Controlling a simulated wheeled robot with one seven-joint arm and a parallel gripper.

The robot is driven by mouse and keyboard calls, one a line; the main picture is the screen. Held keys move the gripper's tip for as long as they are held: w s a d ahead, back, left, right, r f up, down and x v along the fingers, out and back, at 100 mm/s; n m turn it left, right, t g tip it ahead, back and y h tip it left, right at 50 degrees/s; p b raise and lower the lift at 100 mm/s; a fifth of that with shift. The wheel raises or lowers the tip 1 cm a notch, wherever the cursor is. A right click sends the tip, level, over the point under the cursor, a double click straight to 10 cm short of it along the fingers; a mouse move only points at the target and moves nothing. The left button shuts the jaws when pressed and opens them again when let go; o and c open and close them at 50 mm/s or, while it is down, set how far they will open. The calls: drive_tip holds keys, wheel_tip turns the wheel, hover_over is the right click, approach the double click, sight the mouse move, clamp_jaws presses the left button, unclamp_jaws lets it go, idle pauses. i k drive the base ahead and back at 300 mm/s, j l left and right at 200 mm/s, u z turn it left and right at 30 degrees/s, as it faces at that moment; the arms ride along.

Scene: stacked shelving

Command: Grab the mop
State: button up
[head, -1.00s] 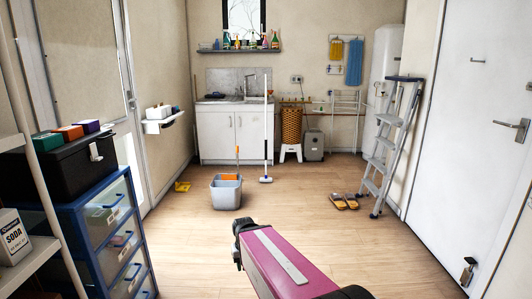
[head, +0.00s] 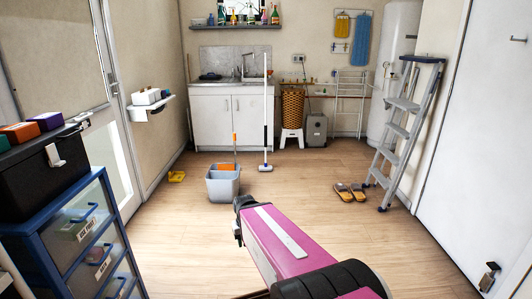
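The mop (head: 265,125) stands upright in front of the white sink cabinet, with a long white pole, a dark grip section low on it and a flat white head on the floor. It stands to the right of the grey bucket (head: 222,188). My arm reaches forward from the bottom of the head view, with a dark end (head: 240,210) pointing away at the left tip of the magenta link. This end is well short of the mop and apart from it. The fingers are too small and turned away to tell whether they are open or shut.
A blue drawer unit (head: 75,240) is close on the left. A yellow dustpan (head: 176,176) lies by the left wall. A wicker basket (head: 292,108) stands at the back. The wooden floor between is open.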

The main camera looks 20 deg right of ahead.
sight(265, 167)
drive_tip(key=i+l, duration=0.15)
drive_tip(key=i, duration=0.3)
drive_tip(key=i+l, duration=0.2)
drive_tip(key=i, duration=0.25)
drive_tip(key=i+l, duration=0.15)
drive_tip(key=i, duration=0.25)
drive_tip(key=i+l, duration=0.15)
drive_tip(key=i, duration=0.3)
